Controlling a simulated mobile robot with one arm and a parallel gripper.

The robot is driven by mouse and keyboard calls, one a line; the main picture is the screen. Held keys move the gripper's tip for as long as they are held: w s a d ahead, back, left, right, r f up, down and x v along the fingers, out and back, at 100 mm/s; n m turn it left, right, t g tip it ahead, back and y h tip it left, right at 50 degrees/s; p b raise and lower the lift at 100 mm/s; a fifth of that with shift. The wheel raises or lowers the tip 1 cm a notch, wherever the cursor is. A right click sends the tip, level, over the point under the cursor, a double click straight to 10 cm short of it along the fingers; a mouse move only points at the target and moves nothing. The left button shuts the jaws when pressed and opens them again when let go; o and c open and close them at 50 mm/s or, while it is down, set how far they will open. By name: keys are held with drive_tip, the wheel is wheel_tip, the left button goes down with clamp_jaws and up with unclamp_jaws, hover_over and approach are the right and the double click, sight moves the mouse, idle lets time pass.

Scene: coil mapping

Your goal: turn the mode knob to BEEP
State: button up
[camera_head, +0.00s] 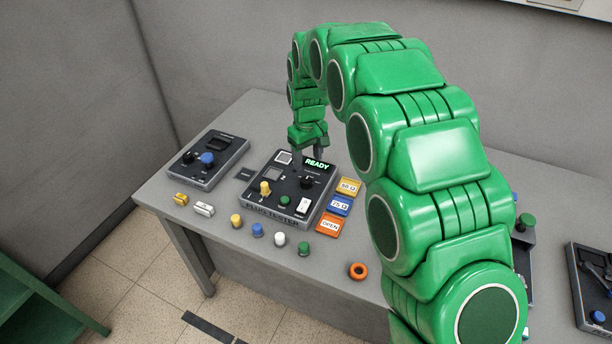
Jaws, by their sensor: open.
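The plug tester (246,205) is a dark box on the grey table, with a lit green READY display (318,165). A round black knob (307,182) sits on its right half, below the display. Its small markings are too small to read, so I cannot tell which one is BEEP or where the knob points. My gripper (310,153) hangs fingers down over the far edge of the tester, beside the display. It is open, appears empty, and is apart from the black knob.
A yellow post (265,187), white switch (303,205) and green button (284,200) share the panel. Another box with a blue knob (207,159) stands left. Labelled tiles (340,205) lie right. Several coloured plugs and an orange ring (358,271) lie in front.

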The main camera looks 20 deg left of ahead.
sight(306, 179)
drive_tip(key=shift+a+f, duration=0.25)
drive_tip(key=shift+a, duration=0.05)
drive_tip(key=shift+f, duration=3.75)
drive_tip(key=shift+c, duration=0.3)
drive_tip(key=c, duration=1)
